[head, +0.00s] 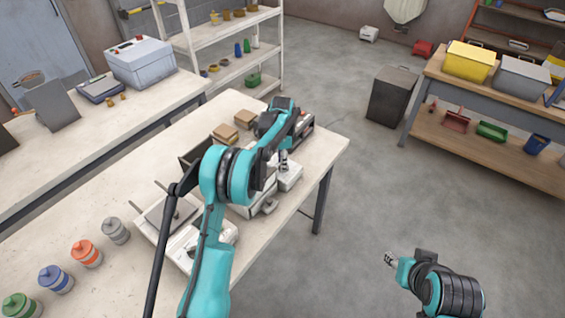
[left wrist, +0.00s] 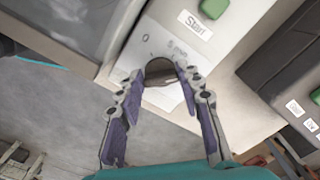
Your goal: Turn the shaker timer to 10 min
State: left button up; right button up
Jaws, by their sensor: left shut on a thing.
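The shaker's pale control panel (left wrist: 165,22) fills the upper middle of the left wrist view. It carries a "Start" label, a green button (left wrist: 215,10) and small scale marks, of which a "0" is readable. The dark timer knob (left wrist: 159,68) sits below the marks. My left gripper (left wrist: 160,78) is shut on the knob, with a finger on each side; its exact setting cannot be read. In the head view my left arm reaches over the table, partly hiding the pale machines below. My right gripper (head: 390,259) is over the floor, away from the table; its finger gap is unclear.
Brown blocks (head: 225,133) lie beyond my left arm on the table. Several lidded jars (head: 86,253) stand along its left part. Another dark machine with labels (left wrist: 292,90) is at the right of the left wrist view. Open floor lies right of the table.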

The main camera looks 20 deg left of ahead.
pick_arm(q)
jog(key=shift+m, duration=1.6)
jog(key=shift+w, duration=0.1)
jog(key=o, duration=1.2)
jog(key=shift+c, duration=0.2)
jog(key=shift+r, duration=0.1)
notch_tip(320, 180, up, 12)
